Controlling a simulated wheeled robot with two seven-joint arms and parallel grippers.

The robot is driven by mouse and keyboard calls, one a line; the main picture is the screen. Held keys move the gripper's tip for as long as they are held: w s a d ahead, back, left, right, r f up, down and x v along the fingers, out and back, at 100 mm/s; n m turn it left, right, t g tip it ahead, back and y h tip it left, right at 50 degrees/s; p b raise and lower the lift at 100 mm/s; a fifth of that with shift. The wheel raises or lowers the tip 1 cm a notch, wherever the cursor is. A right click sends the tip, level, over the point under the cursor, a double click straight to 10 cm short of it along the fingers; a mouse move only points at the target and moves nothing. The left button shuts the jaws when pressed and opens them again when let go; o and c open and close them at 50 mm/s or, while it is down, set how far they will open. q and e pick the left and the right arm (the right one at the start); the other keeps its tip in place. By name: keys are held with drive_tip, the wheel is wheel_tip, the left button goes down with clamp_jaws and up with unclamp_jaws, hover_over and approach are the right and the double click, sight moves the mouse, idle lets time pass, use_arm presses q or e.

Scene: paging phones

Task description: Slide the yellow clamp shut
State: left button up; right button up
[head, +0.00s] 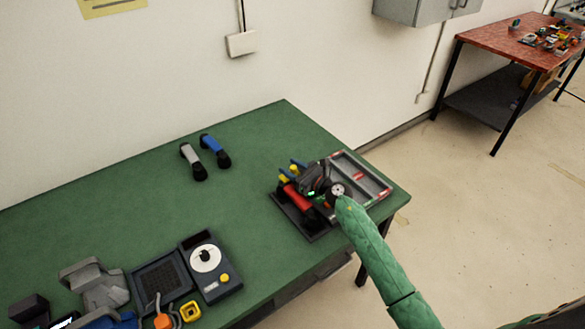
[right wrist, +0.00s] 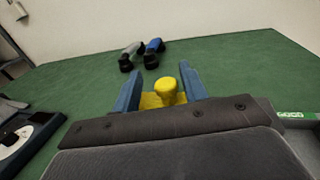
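The yellow clamp (right wrist: 165,88) shows in the right wrist view as a rounded upright knob on a flat yellow base. In the head view only small yellow parts (head: 294,168) show beside my gripper. My right gripper (right wrist: 160,88) is open, with one blue finger on each side of the knob. The knob is nearer the right finger, with a wider gap to the left one. In the head view my right gripper (head: 290,169) hangs over the dark fixture (head: 318,236), which carries a red part (head: 297,197). My wrist hides much of the fixture. My left gripper is out of view.
A grey handset (head: 193,162) and a blue handset (head: 215,151) lie further back on the green table (head: 130,205). A grey tray (head: 372,177) adjoins the fixture. A dial phone (head: 208,262) and other parts crowd the front left. The middle of the table is clear.

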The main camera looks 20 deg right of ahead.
sight(296, 170)
drive_tip(key=shift+d, duration=0.1)
drive_tip(key=shift+s+d+f, duration=0.15)
drive_tip(key=shift+s, duration=0.1)
drive_tip(key=shift+b+v, duration=0.75)
drive_tip(key=shift+v, duration=0.35)
drive_tip(key=b+v, duration=0.1)
drive_tip(key=v, duration=0.2)
drive_tip(key=shift+d, duration=0.1)
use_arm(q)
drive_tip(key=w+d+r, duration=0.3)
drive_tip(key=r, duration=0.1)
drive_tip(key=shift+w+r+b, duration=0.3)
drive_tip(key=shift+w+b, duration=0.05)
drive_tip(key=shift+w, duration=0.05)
use_arm(e)
drive_tip(key=shift+v, duration=0.95)
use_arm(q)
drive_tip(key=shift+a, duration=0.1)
